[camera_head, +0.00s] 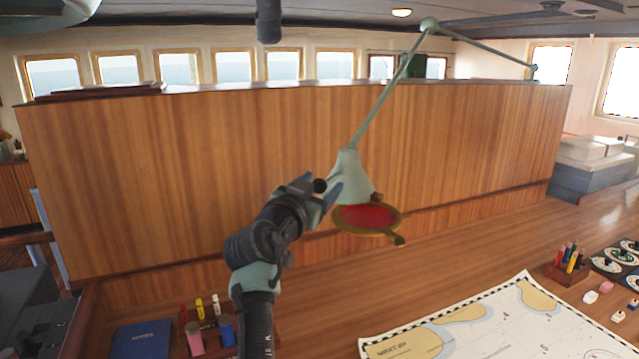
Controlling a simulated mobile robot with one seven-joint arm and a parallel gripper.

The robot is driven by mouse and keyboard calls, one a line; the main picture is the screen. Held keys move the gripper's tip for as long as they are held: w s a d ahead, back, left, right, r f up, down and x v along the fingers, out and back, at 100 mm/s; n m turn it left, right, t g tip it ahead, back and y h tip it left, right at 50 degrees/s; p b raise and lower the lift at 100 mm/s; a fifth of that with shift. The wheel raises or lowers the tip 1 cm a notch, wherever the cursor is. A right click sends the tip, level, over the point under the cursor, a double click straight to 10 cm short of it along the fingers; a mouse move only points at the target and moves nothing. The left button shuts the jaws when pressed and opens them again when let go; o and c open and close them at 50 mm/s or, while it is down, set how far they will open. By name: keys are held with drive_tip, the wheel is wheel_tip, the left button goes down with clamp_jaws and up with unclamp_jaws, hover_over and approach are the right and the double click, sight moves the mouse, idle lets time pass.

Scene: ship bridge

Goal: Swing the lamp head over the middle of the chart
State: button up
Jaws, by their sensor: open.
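The lamp head (349,176) is a pale green cone with a red disc in a brass rim (368,218) below it, and a small brass knob on the rim's right side. It hangs from a thin jointed arm (385,95) that bends at a high elbow and runs right to a mount. The chart (490,330) lies on the wooden desk at the lower right, partly cut off by the picture's bottom edge. In the picture the lamp head is above and left of it. My gripper (328,190) is open at the lamp head's left side; I cannot tell whether it touches.
A wooden panel (200,170) rises behind the desk. A blue book (141,339) and a holder with markers (205,335) are at the lower left. A pencil box (567,272), erasers and a dark board with round dials (622,258) are at the right.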

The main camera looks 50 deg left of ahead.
clamp_jaws()
idle(0.3)
idle(1.1)
